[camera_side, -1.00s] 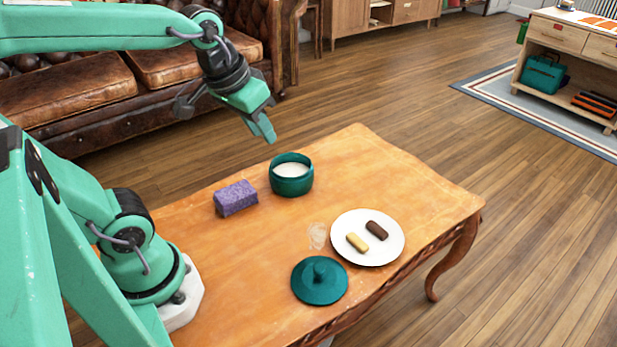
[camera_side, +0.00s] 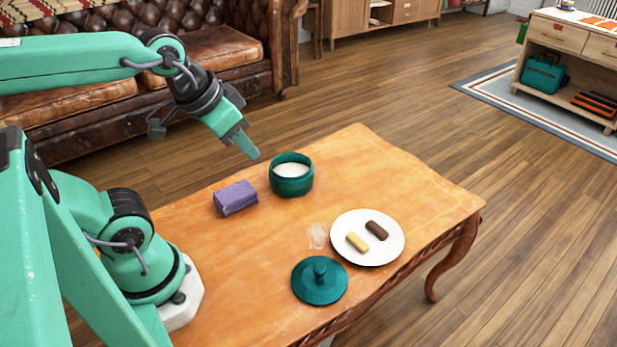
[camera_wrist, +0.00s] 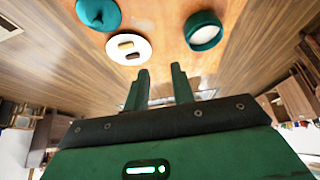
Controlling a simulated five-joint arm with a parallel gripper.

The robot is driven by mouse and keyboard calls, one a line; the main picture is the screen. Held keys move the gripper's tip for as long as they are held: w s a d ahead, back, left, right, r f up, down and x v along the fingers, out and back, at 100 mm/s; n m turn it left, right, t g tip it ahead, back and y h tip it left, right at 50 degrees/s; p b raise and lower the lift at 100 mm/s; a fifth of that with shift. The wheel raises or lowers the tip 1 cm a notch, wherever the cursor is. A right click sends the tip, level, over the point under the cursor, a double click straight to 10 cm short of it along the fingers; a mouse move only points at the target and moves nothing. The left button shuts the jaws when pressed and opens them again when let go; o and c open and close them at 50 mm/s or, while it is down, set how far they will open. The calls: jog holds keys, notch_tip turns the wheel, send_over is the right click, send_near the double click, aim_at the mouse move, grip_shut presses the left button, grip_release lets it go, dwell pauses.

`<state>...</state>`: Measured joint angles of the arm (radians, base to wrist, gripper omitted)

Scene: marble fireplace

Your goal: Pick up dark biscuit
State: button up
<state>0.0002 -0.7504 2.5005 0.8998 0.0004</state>
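The dark biscuit (camera_side: 377,231) lies on the white plate (camera_side: 393,250), beside a pale biscuit (camera_side: 357,242). In the wrist view, the dark biscuit (camera_wrist: 133,55) and the pale biscuit (camera_wrist: 126,44) lie on the plate (camera_wrist: 117,56), left of and beyond my fingers. My gripper (camera_side: 246,148) is in the air above the table's back left edge, well away from the plate. In the wrist view, its two fingers (camera_wrist: 160,85) are apart with nothing between them.
A teal pot (camera_side: 292,184) with white contents stands between my gripper and the plate. A purple block (camera_side: 236,198) lies left of it. A teal lid (camera_side: 319,281) and a pale stain (camera_side: 317,236) are near the plate. The table's (camera_side: 400,180) far right is clear.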

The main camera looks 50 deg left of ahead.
jog(key=o, duration=0.7)
jog(key=shift+w, duration=0.1)
jog(key=g, duration=0.6)
send_over(375, 228)
notch_tip(375, 228, down, 16)
jog(key=shift+f, duration=1.3)
